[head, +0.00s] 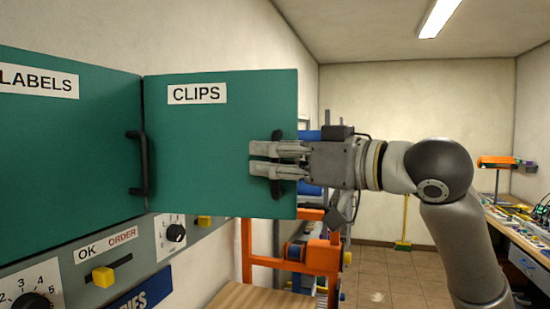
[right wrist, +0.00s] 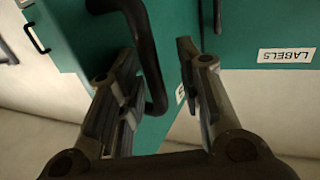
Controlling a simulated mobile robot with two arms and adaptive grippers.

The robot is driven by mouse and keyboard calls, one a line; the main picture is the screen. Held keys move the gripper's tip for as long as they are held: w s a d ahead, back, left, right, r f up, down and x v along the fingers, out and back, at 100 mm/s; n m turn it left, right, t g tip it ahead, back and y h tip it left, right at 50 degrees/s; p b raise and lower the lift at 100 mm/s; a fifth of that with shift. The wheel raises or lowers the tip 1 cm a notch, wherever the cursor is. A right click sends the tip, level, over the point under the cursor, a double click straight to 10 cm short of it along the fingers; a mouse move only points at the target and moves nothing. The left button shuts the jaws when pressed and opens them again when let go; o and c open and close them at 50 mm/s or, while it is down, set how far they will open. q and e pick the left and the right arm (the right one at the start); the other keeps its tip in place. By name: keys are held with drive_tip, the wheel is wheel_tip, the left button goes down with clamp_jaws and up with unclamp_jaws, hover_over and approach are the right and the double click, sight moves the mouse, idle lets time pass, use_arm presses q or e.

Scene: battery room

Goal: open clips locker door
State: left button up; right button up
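The clips locker door (head: 215,135) is a green panel with a white "CLIPS" label (head: 197,93). It stands swung out at an angle to the labels door, its free edge at the right. Its dark bar handle (head: 277,189) is upright near that edge. My right gripper (head: 262,158) comes from the right, its fingers across the front of the handle. In the right wrist view, the two fingers (right wrist: 160,85) stand apart. The dark handle (right wrist: 148,55) shows in the gap, nearer the left finger; contact cannot be told. My left gripper is not in view.
The green labels door (head: 65,150) with its own handle (head: 139,165) is at the left. A panel with knobs and yellow switches (head: 103,277) runs below. An orange frame (head: 320,257) stands behind the door. A cluttered bench (head: 520,235) is at the right; floor shows between.

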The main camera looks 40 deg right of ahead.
drive_tip(key=v, duration=1.2)
idle(0.4)
idle(0.6)
